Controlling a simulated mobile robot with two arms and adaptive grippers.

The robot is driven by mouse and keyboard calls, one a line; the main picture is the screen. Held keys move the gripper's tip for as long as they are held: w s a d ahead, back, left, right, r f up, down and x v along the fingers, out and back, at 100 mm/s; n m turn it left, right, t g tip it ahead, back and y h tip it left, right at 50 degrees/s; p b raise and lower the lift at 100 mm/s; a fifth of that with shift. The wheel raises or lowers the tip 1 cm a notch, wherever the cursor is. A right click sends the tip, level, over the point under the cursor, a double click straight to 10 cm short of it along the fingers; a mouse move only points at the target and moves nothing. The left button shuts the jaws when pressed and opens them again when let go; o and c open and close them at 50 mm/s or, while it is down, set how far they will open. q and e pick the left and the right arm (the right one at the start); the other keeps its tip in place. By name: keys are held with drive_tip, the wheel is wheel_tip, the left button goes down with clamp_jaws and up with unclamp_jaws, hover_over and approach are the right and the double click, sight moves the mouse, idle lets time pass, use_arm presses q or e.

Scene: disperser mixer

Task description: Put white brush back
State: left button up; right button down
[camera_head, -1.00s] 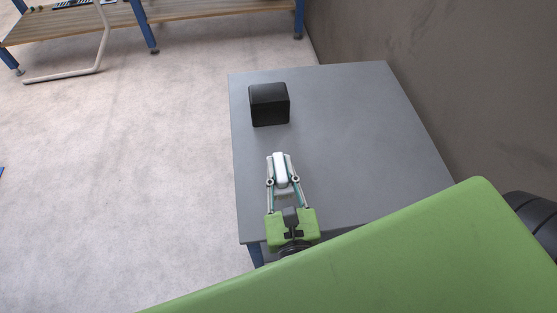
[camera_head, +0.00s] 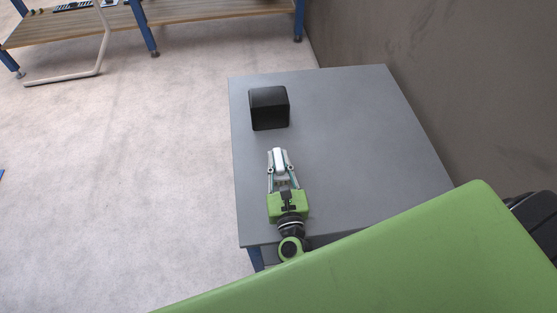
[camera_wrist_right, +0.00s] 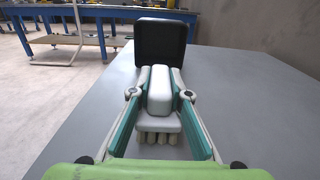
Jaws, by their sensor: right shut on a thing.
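The white brush (camera_wrist_right: 159,95) is held between the two fingers of my right gripper (camera_head: 279,160). In the right wrist view its pale handle points away and its stubby bristle end faces the camera, between the teal finger pads. In the head view the white brush (camera_head: 278,157) shows as a small white piece over the grey table. A black box (camera_head: 269,108) stands on the table just beyond the brush; it also shows behind the fingers in the right wrist view (camera_wrist_right: 162,47). My left gripper is not in view.
The grey table (camera_head: 350,140) is otherwise clear, with free room right of the box. A brown wall (camera_head: 450,80) runs along its right side. A wooden workbench with blue legs (camera_head: 200,10) stands far back left. My green arm link covers the lower right.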

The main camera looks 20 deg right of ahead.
drive_tip(key=shift+f, duration=0.15)
drive_tip(key=c, duration=1.9)
unclamp_jaws()
drive_tip(key=shift+r, duration=0.35)
drive_tip(key=v, duration=0.3)
drive_tip(key=b+v, duration=0.1)
drive_tip(key=v, duration=0.3)
drive_tip(key=b+v, duration=0.1)
drive_tip(key=v, duration=0.3)
drive_tip(key=shift+f, duration=0.25)
drive_tip(key=shift+s+r, duration=0.1)
drive_tip(key=shift+s, duration=0.45)
